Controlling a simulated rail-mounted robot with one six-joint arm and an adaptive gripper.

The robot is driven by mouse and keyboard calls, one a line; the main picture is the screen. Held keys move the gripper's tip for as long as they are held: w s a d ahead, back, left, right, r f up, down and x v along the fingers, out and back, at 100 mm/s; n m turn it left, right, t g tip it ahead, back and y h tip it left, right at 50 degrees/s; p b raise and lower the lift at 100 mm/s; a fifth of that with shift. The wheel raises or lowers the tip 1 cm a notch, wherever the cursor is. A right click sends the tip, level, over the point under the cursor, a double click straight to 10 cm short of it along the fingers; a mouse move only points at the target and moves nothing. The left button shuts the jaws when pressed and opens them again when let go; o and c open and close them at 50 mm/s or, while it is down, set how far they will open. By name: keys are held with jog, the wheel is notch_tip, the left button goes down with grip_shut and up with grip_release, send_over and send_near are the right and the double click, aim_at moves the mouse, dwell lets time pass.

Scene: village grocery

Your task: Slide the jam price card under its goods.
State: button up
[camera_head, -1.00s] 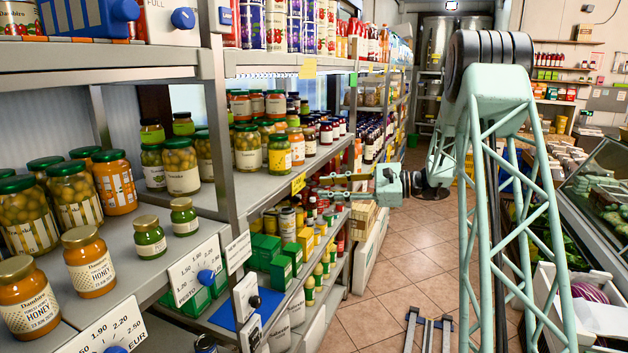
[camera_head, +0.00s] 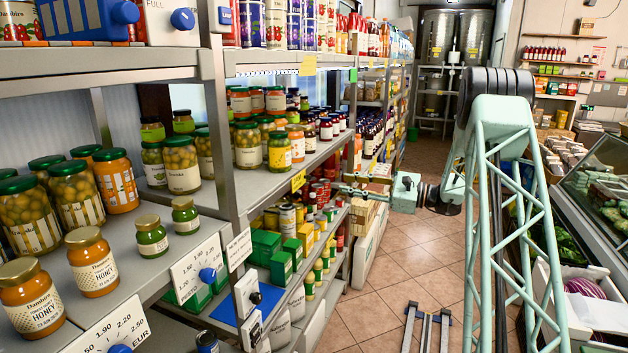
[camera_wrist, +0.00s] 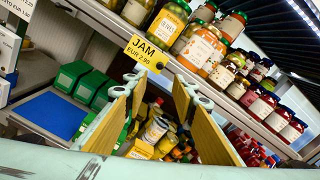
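The yellow jam price card (camera_head: 298,181) hangs on the front edge of the middle shelf (camera_head: 268,197). In the wrist view the card (camera_wrist: 147,52) reads "JAM EUR 2.99", with a small dark knob at its lower right corner. Olive-type jars stand above it; darker jars with red and blue lids (camera_wrist: 262,104) stand further right along the shelf, and in the head view (camera_head: 330,128) further back. Their labels are too small to read. My gripper (camera_head: 340,188) is in the aisle, pointing at the shelf. In the wrist view its two wooden-faced fingers (camera_wrist: 158,92) are apart with nothing gripped; the card is beyond them.
Lower shelves hold green boxes (camera_head: 281,268), a blue mat (camera_wrist: 47,114) and tins. White price plates with blue knobs (camera_head: 198,269) line the near shelf. The tiled aisle (camera_head: 400,262) is open beneath my arm. A glass counter (camera_head: 600,185) stands at the right.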

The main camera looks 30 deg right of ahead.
send_near(302, 181)
jog(key=w+a, duration=0.2)
jog(key=w, duration=0.4)
jog(key=shift+a+r, duration=0.2)
jog(key=shift+r, duration=0.15)
jog(key=shift+c, duration=0.5)
grip_shut()
